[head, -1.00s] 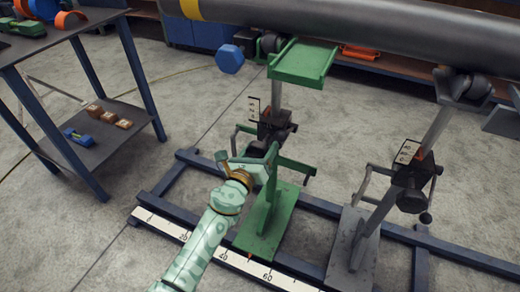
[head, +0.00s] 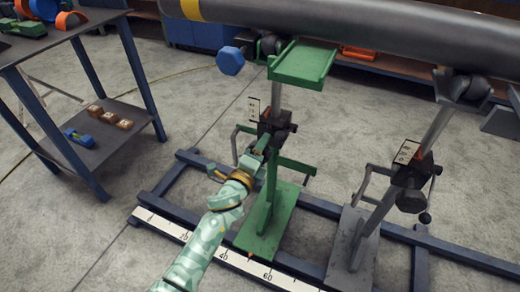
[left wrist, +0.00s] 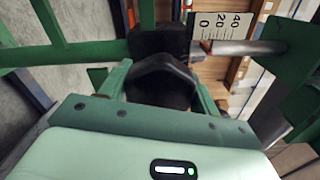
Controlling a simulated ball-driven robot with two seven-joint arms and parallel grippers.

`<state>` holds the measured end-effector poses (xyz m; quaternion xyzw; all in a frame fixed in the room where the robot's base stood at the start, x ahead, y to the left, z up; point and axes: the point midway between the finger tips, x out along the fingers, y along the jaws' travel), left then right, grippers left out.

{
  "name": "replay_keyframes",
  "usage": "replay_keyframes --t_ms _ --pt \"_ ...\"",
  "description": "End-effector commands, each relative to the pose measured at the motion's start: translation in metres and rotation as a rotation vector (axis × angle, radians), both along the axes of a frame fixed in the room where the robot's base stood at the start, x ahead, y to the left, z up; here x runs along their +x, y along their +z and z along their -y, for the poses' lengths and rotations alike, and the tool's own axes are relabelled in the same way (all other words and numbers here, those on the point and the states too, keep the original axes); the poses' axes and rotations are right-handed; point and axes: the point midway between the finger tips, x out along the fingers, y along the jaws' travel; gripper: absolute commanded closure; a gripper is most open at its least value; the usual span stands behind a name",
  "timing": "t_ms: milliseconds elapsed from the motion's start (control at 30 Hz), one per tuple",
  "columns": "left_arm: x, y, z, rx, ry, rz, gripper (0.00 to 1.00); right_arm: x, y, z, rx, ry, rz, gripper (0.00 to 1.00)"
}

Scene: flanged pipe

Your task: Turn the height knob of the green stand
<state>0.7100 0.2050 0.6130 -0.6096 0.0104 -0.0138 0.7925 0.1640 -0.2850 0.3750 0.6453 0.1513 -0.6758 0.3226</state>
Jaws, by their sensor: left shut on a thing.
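The green stand (head: 268,228) stands upright on the dark rail frame, with its cradle (head: 303,63) at the top. A dark clamp block (head: 277,122) sits on its post beside a small white scale. My left gripper (head: 261,151) reaches this block from the front left and covers most of the height knob in the head view. In the left wrist view the black knob (left wrist: 162,82) lies between my green fingers, which are shut on it. The scale (left wrist: 222,27) there shows 0, 20 and 40. My right gripper is not in view.
A grey stand (head: 360,240) stands to the right. A big grey pipe (head: 350,35) runs above both stands. A ruler (head: 200,238) lies along the front rail. A workbench (head: 60,48) with a lower shelf is at the left. The floor between bench and rails is clear.

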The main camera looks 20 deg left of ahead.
Motion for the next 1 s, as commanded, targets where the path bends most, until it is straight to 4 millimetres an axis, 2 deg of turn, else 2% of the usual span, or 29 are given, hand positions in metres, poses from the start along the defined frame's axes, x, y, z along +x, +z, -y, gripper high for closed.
replay_keyframes --t_ms 600,1000 --pt "0.000 0.000 -0.002 -0.558 0.004 -0.020 0.61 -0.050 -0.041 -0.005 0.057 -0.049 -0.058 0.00" --pt "0.000 -0.002 -0.002 -0.759 0.004 -0.029 0.61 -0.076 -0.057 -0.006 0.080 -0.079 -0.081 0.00"
